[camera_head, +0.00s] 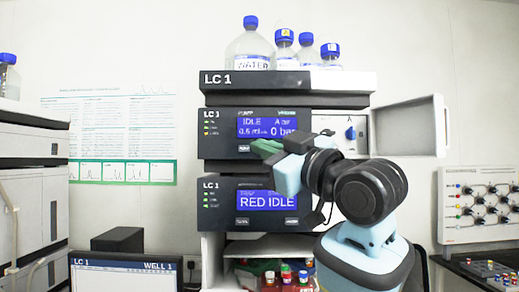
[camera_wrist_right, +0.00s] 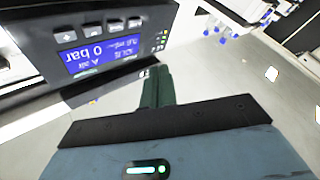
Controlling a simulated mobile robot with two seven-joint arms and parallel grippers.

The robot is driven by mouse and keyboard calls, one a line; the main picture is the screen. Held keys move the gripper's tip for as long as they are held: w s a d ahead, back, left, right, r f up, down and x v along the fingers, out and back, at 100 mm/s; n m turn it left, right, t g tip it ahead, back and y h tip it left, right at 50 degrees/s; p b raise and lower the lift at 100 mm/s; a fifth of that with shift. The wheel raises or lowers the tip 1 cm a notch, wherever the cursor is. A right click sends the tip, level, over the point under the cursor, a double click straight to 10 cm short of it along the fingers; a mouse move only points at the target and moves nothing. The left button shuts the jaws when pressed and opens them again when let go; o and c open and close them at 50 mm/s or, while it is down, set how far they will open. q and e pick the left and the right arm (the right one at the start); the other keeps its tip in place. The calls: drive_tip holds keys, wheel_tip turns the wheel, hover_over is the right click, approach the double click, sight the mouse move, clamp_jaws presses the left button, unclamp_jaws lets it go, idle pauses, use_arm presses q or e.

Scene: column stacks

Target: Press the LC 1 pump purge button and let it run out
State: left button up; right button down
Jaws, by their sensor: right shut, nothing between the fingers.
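The LC 1 pump module (camera_head: 220,127) is the upper display unit of the stack. Its blue screen (camera_head: 266,124) reads IDLE and 0 bar. A small button (camera_head: 243,148) shows below the screen's left end; its label is too small to read. My right gripper (camera_head: 264,148) is shut and empty in front of the panel's lower edge, hiding any other buttons there. In the right wrist view, the panel is upside down with a row of small buttons (camera_wrist_right: 92,28) beside the screen (camera_wrist_right: 103,53). My dark green fingertips (camera_wrist_right: 157,78) appear apart from the buttons. My left gripper is out of view.
A lower module (camera_head: 220,205) reads RED IDLE. Bottles (camera_head: 250,47) stand on top of the stack. An open door (camera_head: 408,128) sticks out at the pump's right. Vials (camera_head: 286,274) sit below, and a monitor (camera_head: 125,275) stands at lower left.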

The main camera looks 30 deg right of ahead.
approach(249, 144)
drive_tip(key=shift+w+a+r, duration=0.25)
drive_tip(key=shift+w+a, duration=0.05)
drive_tip(key=shift+w, duration=0.25)
drive_tip(key=shift+w+a+r, duration=0.2)
drive_tip(key=shift+w+a, duration=0.05)
drive_tip(key=shift+w, duration=0.3)
drive_tip(key=shift+w+a+r, duration=0.25)
drive_tip(key=shift+w+a, duration=0.05)
drive_tip(key=shift+w, duration=0.25)
drive_tip(key=shift+w+d, duration=0.1)
drive_tip(key=shift+w, duration=0.05)
idle(0.8)
drive_tip(key=shift+w+d, duration=0.1)
drive_tip(key=shift+w, duration=0.15)
drive_tip(key=shift+w+d, duration=0.25)
drive_tip(key=shift+w, duration=0.05)
idle(0.9)
drive_tip(key=shift+s+a, duration=0.1)
drive_tip(key=shift+s, duration=0.05)
drive_tip(key=shift+s+a, duration=0.35)
drive_tip(key=shift+s, duration=0.2)
drive_tip(key=shift+s, duration=0.1)
drive_tip(key=shift+s+a, duration=0.45)
drive_tip(key=shift+s, duration=0.25)
drive_tip(key=shift+s+a, duration=0.4)
drive_tip(key=shift+s, duration=0.25)
drive_tip(key=shift+s+a, duration=0.45)
drive_tip(key=shift+s, duration=0.25)
